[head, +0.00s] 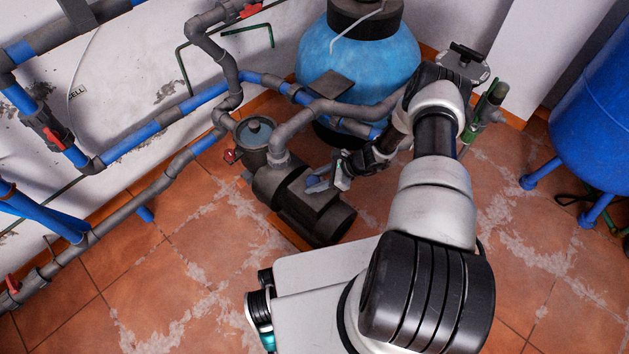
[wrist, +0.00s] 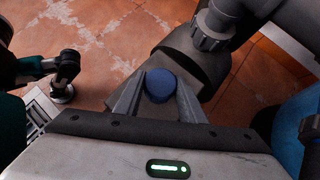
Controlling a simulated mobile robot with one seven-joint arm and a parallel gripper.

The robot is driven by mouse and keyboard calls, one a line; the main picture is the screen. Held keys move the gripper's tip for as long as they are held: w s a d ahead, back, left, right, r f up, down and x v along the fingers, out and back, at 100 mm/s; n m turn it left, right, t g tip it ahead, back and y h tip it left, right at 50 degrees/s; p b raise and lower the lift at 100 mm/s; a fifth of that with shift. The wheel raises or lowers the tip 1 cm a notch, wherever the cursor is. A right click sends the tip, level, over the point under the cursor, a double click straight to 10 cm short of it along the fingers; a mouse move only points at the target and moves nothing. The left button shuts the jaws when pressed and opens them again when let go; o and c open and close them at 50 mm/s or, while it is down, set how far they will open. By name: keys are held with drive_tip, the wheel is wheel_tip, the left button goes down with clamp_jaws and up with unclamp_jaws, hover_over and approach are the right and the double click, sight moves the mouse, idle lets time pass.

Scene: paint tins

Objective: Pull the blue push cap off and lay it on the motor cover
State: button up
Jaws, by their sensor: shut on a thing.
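The blue push cap (wrist: 160,85) is a round blue disc between my two fingertips in the wrist view. My gripper (head: 328,181) is shut on it, with one finger on each side. In the head view the cap is a small blue patch (head: 316,183) at the fingertips, over the dark grey pump motor. The motor cover (head: 300,197) is the flat-topped grey box on the motor; in the wrist view grey casing (wrist: 182,48) shows behind the cap. I cannot tell whether the cap touches the cover. The cap's underside is hidden.
The pump's strainer pot (head: 255,131) and grey pipes (head: 300,122) stand close behind the motor. A light-blue tank (head: 358,50) is at the back. A dark-blue vessel (head: 598,110) stands on legs at the right. The tiled floor (head: 190,270) in front is mostly clear.

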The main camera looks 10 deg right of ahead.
drive_tip(key=shift+f, duration=0.65)
idle(0.3)
drive_tip(key=o, duration=1.2)
drive_tip(key=shift+o, duration=0.2)
drive_tip(key=p+v, duration=0.4)
drive_tip(key=v, duration=1.3)
drive_tip(key=shift+r, duration=0.2)
drive_tip(key=shift+s+d, duration=0.1)
